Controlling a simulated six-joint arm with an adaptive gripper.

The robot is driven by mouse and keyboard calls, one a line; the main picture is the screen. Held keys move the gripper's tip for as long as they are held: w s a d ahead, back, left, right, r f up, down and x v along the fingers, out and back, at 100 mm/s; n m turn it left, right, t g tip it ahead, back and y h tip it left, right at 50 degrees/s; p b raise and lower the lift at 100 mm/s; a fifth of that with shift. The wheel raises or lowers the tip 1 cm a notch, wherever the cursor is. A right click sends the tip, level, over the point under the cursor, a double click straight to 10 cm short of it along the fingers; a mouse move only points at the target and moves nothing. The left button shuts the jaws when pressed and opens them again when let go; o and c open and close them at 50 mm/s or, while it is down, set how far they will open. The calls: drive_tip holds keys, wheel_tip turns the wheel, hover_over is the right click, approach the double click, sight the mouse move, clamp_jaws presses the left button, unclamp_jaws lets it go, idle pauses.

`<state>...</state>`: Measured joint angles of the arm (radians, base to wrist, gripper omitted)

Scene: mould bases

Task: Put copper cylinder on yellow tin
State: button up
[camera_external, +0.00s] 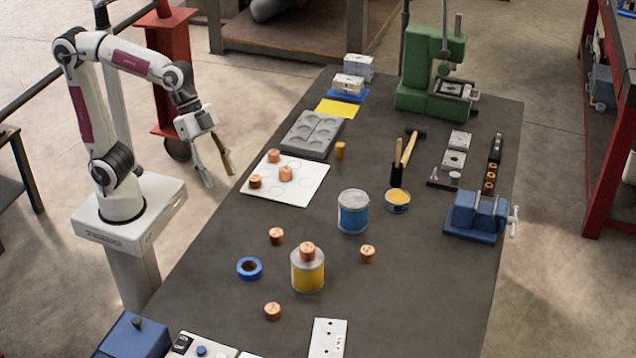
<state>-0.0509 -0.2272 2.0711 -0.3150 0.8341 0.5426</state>
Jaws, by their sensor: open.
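The yellow tin (307,275) stands upright on the dark table, near the middle front. One copper cylinder (307,251) rests on its lid. Loose copper cylinders lie on the table around the tin: one behind left (276,236), one to the right (367,253) and one in front (272,311). More copper cylinders (286,173) sit on a white sheet with drawn circles (305,191) at the table's left edge. My gripper (220,180) is open and empty, hanging beside the left edge of the table, left of the white sheet and away from the tin.
A blue tin (353,214) stands behind the yellow tin, and a blue tape roll (249,268) lies left of it. A grey mould plate (311,134), a green press (432,75) and a blue vise (474,217) stand farther back or right. The table's right front is clear.

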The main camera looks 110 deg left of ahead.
drive_tip(key=s+a+f+n+y, duration=0.1)
drive_tip(key=s+a+f+n, duration=0.1)
drive_tip(key=s, duration=0.7)
drive_tip(key=s+a+f+n+y, duration=0.1)
drive_tip(key=s+a+f, duration=0.1)
drive_tip(key=s, duration=0.7)
drive_tip(key=shift+s+f+n+y, duration=0.2)
drive_tip(key=shift+f+n+y, duration=0.15)
drive_tip(key=shift+f, duration=0.3)
